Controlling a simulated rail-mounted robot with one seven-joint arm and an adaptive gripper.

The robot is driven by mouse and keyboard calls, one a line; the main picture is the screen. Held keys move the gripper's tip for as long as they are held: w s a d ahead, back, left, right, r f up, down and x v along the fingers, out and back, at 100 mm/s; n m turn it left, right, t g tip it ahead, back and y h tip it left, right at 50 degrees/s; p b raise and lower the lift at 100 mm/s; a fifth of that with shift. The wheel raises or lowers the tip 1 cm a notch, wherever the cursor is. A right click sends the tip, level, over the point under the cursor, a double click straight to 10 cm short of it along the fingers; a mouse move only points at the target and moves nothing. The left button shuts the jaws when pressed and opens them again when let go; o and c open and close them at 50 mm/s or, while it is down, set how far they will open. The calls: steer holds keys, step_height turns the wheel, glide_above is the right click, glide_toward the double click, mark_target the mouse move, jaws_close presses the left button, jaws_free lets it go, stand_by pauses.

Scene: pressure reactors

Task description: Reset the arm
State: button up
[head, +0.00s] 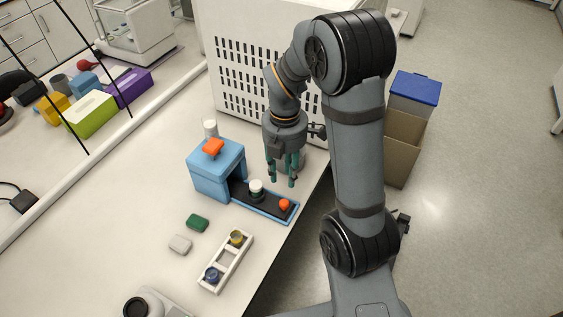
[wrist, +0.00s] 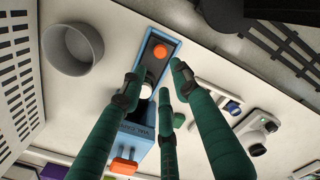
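My gripper (head: 282,181) hangs from my bent arm with its green fingers pointing down, above the back right edge of the blue device (head: 217,170). In the wrist view the fingers (wrist: 158,82) are spread apart, with nothing held between them. The gripper is open. A small vessel with a white top (head: 256,187) stands on the device's dark track, left of the fingertips and apart from them. In the wrist view a finger partly hides its white top (wrist: 146,90). An orange button (head: 285,204) sits at the track's front end.
A grey round cup (wrist: 72,48) stands close to the gripper, beside a large white vented cabinet (head: 225,60). A white rack (head: 226,262) with small jars, a green block (head: 197,223) and a pale block (head: 180,244) lie in front. The left bench middle is clear.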

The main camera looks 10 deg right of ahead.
mark_target(283, 201)
step_height(283, 201, down, 11)
steer(key=shift+f, duration=0.55)
steer(key=shift+w+a, duration=0.1)
stand_by(0.4)
